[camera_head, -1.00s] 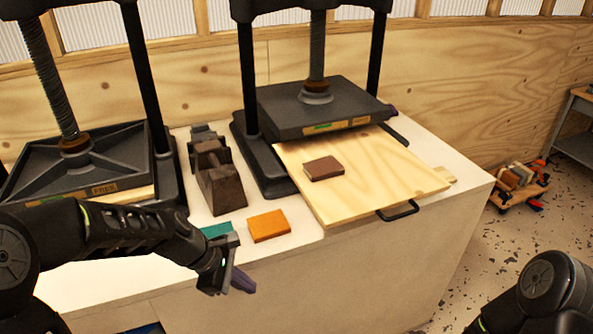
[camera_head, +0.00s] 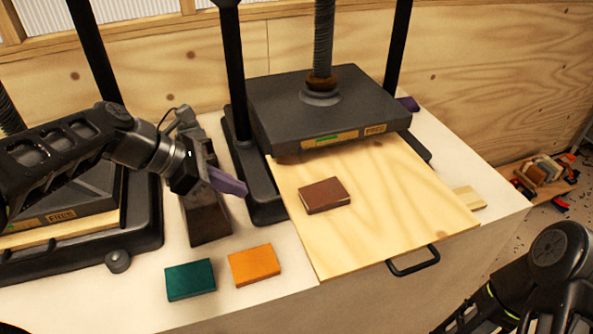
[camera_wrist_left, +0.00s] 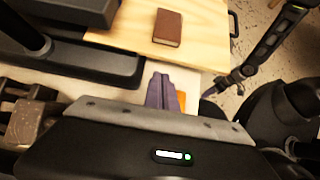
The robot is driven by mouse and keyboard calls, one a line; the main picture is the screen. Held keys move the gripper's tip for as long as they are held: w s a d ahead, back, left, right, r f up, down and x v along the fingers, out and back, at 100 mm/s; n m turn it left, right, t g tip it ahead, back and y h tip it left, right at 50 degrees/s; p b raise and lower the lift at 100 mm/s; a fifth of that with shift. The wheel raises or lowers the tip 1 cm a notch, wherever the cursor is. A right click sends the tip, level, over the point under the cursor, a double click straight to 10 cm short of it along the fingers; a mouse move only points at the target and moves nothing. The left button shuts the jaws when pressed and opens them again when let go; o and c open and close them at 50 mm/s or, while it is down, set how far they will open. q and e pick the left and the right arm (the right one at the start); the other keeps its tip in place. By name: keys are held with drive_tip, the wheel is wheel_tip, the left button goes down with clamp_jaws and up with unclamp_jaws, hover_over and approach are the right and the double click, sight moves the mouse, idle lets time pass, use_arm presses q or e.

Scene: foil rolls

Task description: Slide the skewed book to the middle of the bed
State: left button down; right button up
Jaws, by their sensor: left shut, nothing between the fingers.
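A brown book (camera_head: 324,195) lies skewed on the pale wooden press bed (camera_head: 400,215), left of its middle and in front of the raised dark platen (camera_head: 330,110). The book also shows in the left wrist view (camera_wrist_left: 167,27). The bed is pulled out and has a black handle (camera_head: 413,262). My left gripper (camera_head: 232,186) has purple fingers, shut and empty, held in the air left of the book and apart from it. The fingers show in the left wrist view (camera_wrist_left: 160,90) too. My right arm shows at the lower right, but its gripper cannot be made out.
A teal book (camera_head: 190,280) and an orange book (camera_head: 254,265) lie on the white bench left of the bed. A dark metal tool (camera_head: 207,215) stands behind them. The black press post (camera_head: 236,80) rises near my left gripper. A second press is at the left.

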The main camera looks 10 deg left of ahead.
sight(302, 201)
use_arm(q)
drive_tip(key=x, duration=0.9)
drive_tip(key=shift+d, duration=0.25)
drive_tip(key=shift+w+d+p, duration=0.55)
drive_tip(key=shift+w+d, duration=0.3)
drive_tip(key=shift+d, duration=0.2)
drive_tip(key=shift+w+d+f, duration=0.1)
drive_tip(key=shift+w+d, duration=0.3)
drive_tip(key=shift+d, duration=0.25)
